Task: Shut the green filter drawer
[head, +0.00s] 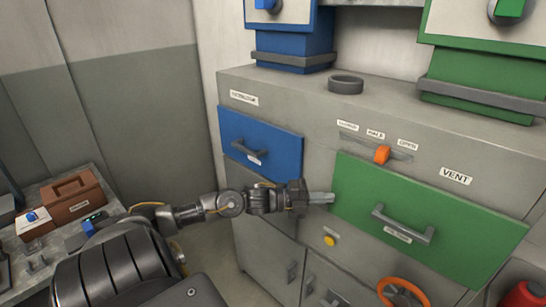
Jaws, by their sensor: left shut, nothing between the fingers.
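The green filter drawer (448,222) is in the right half of the head view, set in a grey cabinet, with a grey bar handle (403,225) and a small label below it. Its front seems to stand a little proud of the cabinet; how far is hard to tell. My left gripper (322,198) is shut and empty. Its fingertips point right, beside the left edge of the green front. I cannot tell whether they touch it. My right gripper is not in view.
A blue drawer (282,145) is at the left of the cabinet (228,82). An orange slider (382,154) sits above the green drawer. Below are a yellow button (329,240), an orange handwheel (402,291) and a red object (522,296). A side bench holds a brown box (72,201).

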